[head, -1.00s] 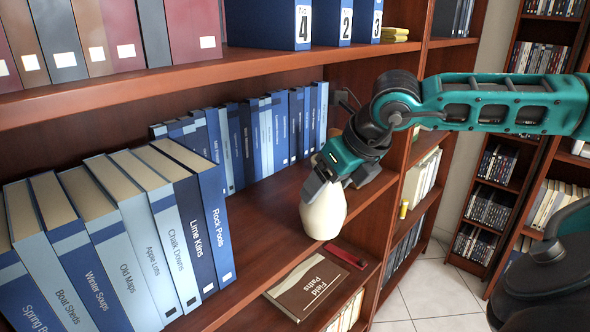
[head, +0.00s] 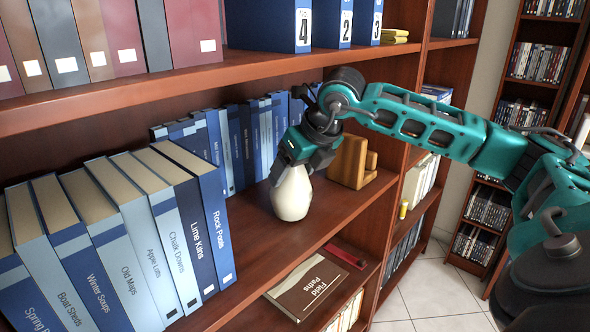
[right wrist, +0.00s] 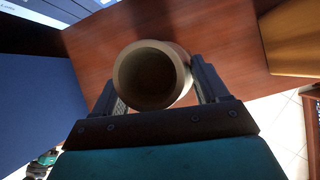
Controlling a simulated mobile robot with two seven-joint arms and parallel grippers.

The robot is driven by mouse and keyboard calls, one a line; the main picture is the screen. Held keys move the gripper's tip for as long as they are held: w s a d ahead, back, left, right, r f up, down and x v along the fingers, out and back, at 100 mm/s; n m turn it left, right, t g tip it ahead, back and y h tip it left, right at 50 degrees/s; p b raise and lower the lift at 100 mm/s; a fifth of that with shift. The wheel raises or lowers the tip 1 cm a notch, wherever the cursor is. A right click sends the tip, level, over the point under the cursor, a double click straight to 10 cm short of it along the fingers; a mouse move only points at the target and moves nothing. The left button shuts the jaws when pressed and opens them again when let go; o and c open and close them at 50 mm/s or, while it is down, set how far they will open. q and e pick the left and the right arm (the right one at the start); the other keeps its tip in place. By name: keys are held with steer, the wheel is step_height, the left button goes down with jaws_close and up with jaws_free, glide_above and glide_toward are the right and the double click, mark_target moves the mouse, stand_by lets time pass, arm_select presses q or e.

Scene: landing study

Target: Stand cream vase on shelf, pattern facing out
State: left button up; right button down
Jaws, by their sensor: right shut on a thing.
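The cream vase (head: 292,196) is upright at the middle shelf (head: 256,240), between the blue books and a wooden bookend. Its visible side is plain in the head view; I see no pattern. My right gripper (head: 291,168) is shut on the vase near its top, from above. In the right wrist view the round open mouth of the vase (right wrist: 152,76) sits between the two fingers (right wrist: 158,95). I cannot tell whether its base touches the shelf. My left gripper is not in view.
Large books (head: 150,225) stand at the left front, and blue books (head: 240,140) stand along the back. A wooden bookend (head: 350,162) is to the right of the vase. A brown book (head: 308,286) lies on the lower shelf.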

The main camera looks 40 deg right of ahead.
steer(key=shift+f, duration=0.2)
jaws_free()
steer(key=shift+s+f, duration=0.1)
steer(key=shift+r, duration=0.4)
steer(key=shift+s+r+p, duration=0.3)
steer(key=shift+r+p, duration=0.15)
steer(key=shift+s+f+b, duration=0.2)
steer(key=shift+s+b, duration=0.3)
steer(key=shift+s, duration=5.5)
